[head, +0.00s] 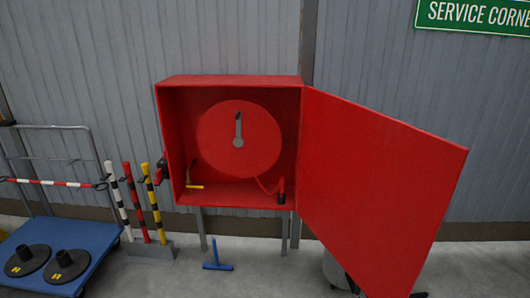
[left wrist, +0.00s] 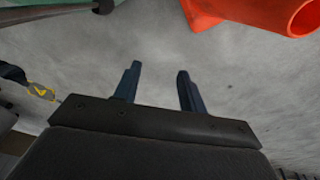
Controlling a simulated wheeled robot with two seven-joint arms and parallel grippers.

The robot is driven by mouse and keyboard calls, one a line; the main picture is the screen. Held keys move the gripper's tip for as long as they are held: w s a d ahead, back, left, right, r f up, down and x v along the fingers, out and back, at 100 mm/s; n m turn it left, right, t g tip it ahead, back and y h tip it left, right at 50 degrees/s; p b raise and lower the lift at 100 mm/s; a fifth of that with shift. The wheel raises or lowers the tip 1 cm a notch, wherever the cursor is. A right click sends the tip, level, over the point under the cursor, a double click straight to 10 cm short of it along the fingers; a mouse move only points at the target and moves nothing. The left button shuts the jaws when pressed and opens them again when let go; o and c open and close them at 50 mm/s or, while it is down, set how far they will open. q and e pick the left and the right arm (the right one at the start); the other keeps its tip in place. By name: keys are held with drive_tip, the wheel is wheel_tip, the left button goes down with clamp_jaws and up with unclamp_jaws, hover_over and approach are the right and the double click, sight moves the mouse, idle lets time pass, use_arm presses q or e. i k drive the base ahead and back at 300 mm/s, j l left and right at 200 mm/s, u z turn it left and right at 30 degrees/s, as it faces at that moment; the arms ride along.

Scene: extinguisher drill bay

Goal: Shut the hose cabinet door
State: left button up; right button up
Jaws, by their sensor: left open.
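The red hose cabinet (head: 230,82) stands on grey legs against the ribbed wall in the head view. Its red door (head: 375,180) is wide open, hinged on the right side and swung out to the right toward me. Inside are a round red reel (head: 218,140), a hose end with a dark nozzle (head: 281,190) and a small yellow piece (head: 195,186). In the left wrist view my left gripper (left wrist: 157,70) is open and empty above bare grey floor. The cabinet and door are not recognisable there. My right gripper is not in view.
A blue trolley (head: 98,245) carries black round bases at left. Striped posts (head: 134,205) stand beside the cabinet. A blue T-shaped piece (head: 217,266) is on the floor below. A grey object (head: 338,272) is partly hidden by the door. An orange tubular object (left wrist: 260,14) shows in the wrist view.

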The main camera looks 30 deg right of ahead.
sight(377, 190)
drive_tip(key=i+l+u, duration=0.2)
drive_tip(key=l, duration=2)
drive_tip(key=k+l+u, duration=0.25)
drive_tip(key=l, duration=1.95)
drive_tip(key=i+l, duration=0.05)
